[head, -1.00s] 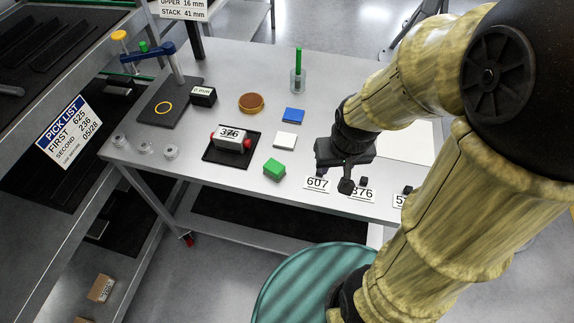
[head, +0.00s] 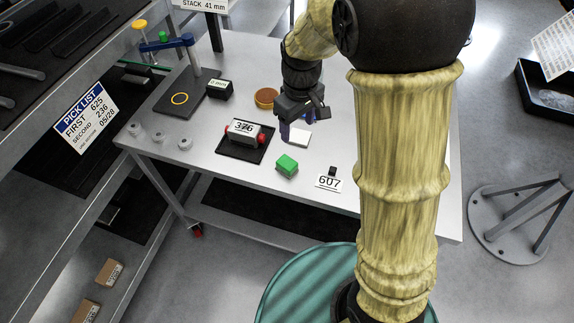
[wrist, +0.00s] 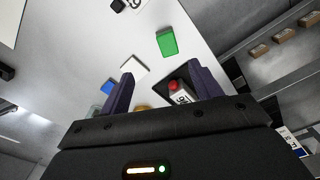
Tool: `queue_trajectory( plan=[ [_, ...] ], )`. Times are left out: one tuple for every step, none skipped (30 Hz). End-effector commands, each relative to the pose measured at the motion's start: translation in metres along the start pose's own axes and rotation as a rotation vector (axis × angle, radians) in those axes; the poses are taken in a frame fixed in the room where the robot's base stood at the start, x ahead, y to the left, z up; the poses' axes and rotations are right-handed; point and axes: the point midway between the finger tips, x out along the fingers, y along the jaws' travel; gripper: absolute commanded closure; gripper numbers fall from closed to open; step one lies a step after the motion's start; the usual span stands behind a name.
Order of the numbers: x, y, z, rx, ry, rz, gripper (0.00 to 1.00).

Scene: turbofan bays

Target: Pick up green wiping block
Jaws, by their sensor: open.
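A white block (head: 300,138) lies close to my gripper; a blue one (wrist: 107,87) lies beside it. A labelled part 376 with red ends (head: 243,131) sits on a black mat (head: 232,152) left of the green block. Label 607 (head: 329,183) is at the front edge.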

Motion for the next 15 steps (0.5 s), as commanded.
queue_trajectory(
  plan=[
    [0.001, -0.004, -0.012, -0.051, -0.012, -0.003, 0.36],
    [0.001, -0.006, -0.017, -0.075, -0.017, -0.005, 0.36],
    [0.0, -0.008, -0.021, -0.097, -0.023, -0.008, 0.36],
    [0.0, -0.009, -0.022, -0.108, -0.026, -0.01, 0.36],
    [0.0, -0.009, -0.024, -0.114, -0.027, -0.01, 0.36],
    [0.0, -0.009, -0.024, -0.118, -0.027, -0.011, 0.36],
    [0.0, -0.009, -0.024, -0.118, -0.027, -0.011, 0.36],
    [0.0, -0.009, -0.024, -0.117, -0.027, -0.011, 0.36],
    [0.0, -0.009, -0.024, -0.116, -0.027, -0.011, 0.36],
    [0.0, -0.009, -0.024, -0.116, -0.027, -0.011, 0.36],
    [0.0, -0.009, -0.024, -0.116, -0.027, -0.011, 0.36],
    [0.0, -0.009, -0.023, -0.115, -0.027, -0.011, 0.36],
    [0.0, -0.009, -0.023, -0.115, -0.027, -0.011, 0.36],
    [0.001, -0.009, -0.023, -0.115, -0.027, -0.011, 0.36],
    [0.002, -0.009, -0.023, -0.115, -0.028, -0.011, 0.36]
  ],
)
